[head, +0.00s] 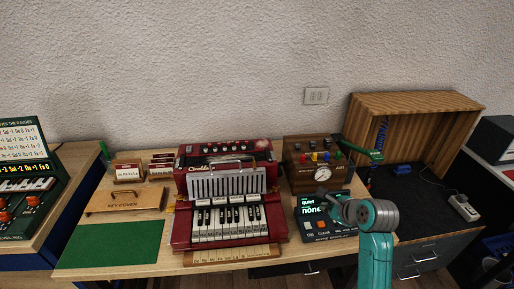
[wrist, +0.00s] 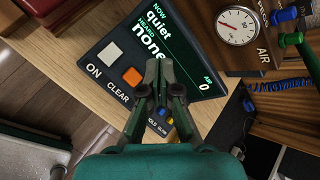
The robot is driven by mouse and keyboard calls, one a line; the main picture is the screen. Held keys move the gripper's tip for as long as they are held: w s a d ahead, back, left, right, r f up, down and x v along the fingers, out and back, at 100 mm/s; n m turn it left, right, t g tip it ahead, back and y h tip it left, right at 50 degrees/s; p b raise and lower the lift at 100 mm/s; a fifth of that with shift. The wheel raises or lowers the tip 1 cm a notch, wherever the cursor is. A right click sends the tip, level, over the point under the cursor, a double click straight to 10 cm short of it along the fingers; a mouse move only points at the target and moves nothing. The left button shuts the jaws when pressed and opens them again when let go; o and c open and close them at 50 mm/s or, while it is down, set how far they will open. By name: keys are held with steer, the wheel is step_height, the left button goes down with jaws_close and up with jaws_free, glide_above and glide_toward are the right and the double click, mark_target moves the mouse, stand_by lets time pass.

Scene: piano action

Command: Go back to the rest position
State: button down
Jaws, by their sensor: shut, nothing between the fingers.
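My gripper shows in the wrist view (wrist: 160,75) with its two dark green fingers together and nothing between them. It is in front of a dark console (wrist: 184,45) with a screen reading "NOW quiet" and "HEARD none". The console has a white ON button and an orange CLEAR button. In the head view my teal arm comes up from the lower right, and its end overlaps the right side of the console (head: 312,207). The gripper's fingertips are hard to make out there. I cannot tell whether the fingers touch the console.
A red accordion-like keyboard instrument (head: 182,225) stands left of the console. A wooden box with a gauge (head: 296,174) stands behind it. A green mat (head: 110,245) and a key cover board (head: 124,201) lie at left. An open wooden cabinet (head: 412,104) stands at right.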

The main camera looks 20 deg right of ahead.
steer(key=s+a+f+n, duration=0.1)
steer(key=a+f, duration=0.1)
steer(key=s+a+f+n, duration=0.2)
steer(key=a+f, duration=0.1)
steer(key=s+a+f+n+t, duration=0.1)
steer(key=s+a+f, duration=0.1)
steer(key=a+f, duration=0.1)
steer(key=shift+s+n+h, duration=0.25)
steer(key=shift+n+h, duration=0.05)
steer(key=shift+n, duration=0.1)
steer(key=s+a+f+n+t, duration=0.1)
steer(key=s+a+n, duration=0.55)
steer(key=s, duration=0.45)
steer(key=s+a+f+n+t, duration=0.1)
steer(key=s+a+n+t, duration=0.1)
steer(key=s+a+n, duration=0.7)
steer(key=s+r+n, duration=0.3)
steer(key=s+r, duration=0.1)
steer(key=s, duration=0.3)
steer(key=s+r+n+t+y, duration=0.1)
steer(key=s+r+n, duration=0.3)
steer(key=s+r, duration=0.1)
steer(key=shift+s+t, duration=0.3)
steer(key=shift+s, duration=0.6)
